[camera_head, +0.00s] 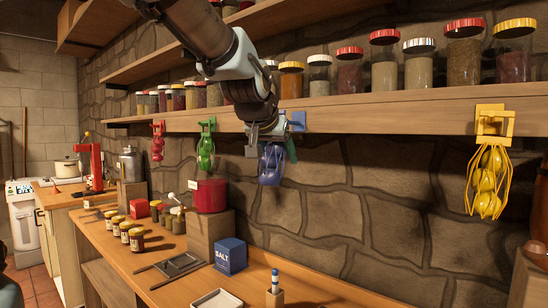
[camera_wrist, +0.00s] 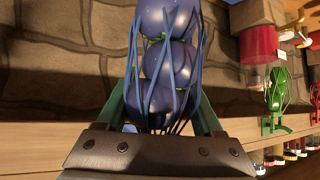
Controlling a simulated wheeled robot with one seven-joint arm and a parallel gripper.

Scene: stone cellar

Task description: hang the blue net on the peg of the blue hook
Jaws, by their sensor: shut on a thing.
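The blue net (camera_head: 271,166), filled with round dark blue pieces, hangs below my gripper (camera_head: 272,139). My gripper is shut on the net's upper end, just below the shelf edge. The blue hook (camera_head: 299,121) is fixed to the shelf's front edge, right beside my gripper and partly covered by it. In the wrist view, the blue net (camera_wrist: 168,55) fills the middle between the green fingers of my gripper (camera_wrist: 163,108). The hook's peg is hidden, so I cannot tell whether the net's loop touches it.
A green net (camera_head: 206,148) and a red net (camera_head: 158,142) hang to the left, a yellow net (camera_head: 489,182) to the right. Jars line the shelf (camera_head: 400,114) above.

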